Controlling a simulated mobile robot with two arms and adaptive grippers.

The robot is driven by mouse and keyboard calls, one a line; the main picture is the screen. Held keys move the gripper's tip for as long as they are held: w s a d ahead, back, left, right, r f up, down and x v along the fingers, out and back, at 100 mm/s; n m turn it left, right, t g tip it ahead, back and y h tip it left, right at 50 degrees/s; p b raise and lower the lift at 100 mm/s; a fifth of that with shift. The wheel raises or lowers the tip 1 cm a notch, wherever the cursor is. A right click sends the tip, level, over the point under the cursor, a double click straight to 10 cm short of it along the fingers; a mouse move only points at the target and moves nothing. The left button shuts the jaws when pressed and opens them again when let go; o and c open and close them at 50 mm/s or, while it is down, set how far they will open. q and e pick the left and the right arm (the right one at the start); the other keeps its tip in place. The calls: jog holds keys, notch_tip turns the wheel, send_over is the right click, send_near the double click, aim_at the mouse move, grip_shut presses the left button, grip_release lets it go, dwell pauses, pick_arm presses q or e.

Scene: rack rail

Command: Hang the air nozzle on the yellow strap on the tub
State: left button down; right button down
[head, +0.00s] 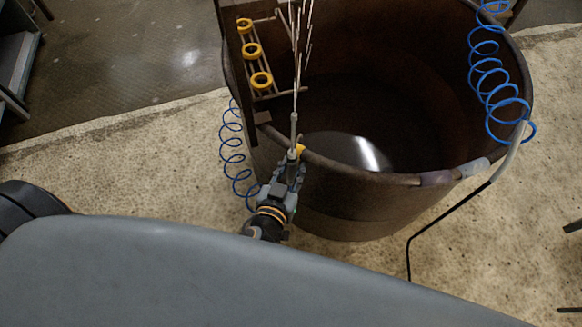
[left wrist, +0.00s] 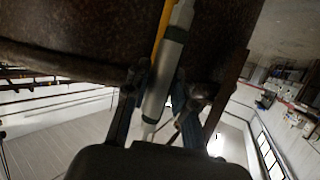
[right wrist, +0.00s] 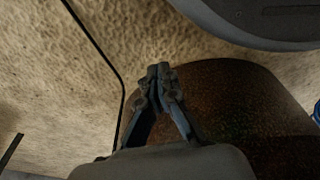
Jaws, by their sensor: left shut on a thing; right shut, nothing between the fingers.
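The air nozzle (head: 294,128) is a slim pale metal piece, upright at the near left rim of the dark brown tub (head: 350,210). My left gripper (head: 291,164) is shut on it; the left wrist view shows the silver nozzle body (left wrist: 166,68) between the fingers (left wrist: 163,95). A bit of the yellow strap (head: 301,148) shows at the rim beside the gripper. In the left wrist view the strap (left wrist: 161,34) runs close along the nozzle; I cannot tell whether they touch. My right gripper (right wrist: 161,72) is shut and empty near the tub's outer wall (right wrist: 240,95).
A rack with yellow rings (head: 251,50) and thin metal rods stands at the tub's left side. Blue coiled hoses hang at left (head: 233,155) and right (head: 488,72). A black tube (head: 425,232) runs from the right rim to the floor. Floor around is mostly clear.

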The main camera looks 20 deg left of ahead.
pick_arm(q)
jog(key=shift+w+d+r, duration=0.1)
jog(key=shift+w+r, duration=0.2)
jog(key=shift+r, duration=0.1)
pick_arm(e)
jog(key=shift+s+r, duration=0.15)
jog(key=shift+r, duration=0.1)
pick_arm(q)
jog(key=shift+f+b, duration=0.5)
jog(key=shift+s+f, duration=0.1)
jog(key=shift+f, duration=0.05)
pick_arm(e)
jog(key=shift+w+r, duration=1.15)
jog(key=shift+r, duration=0.1)
pick_arm(q)
jog(key=shift+f, duration=0.3)
pick_arm(e)
jog(key=shift+a+r, duration=0.1)
jog(key=shift+r, duration=0.3)
pick_arm(q)
jog(key=shift+b, duration=0.3)
pick_arm(e)
jog(key=shift+w+r, duration=0.3)
jog(key=shift+r, duration=0.15)
pick_arm(q)
jog(key=shift+f, duration=0.2)
pick_arm(e)
jog(key=shift+w, duration=0.1)
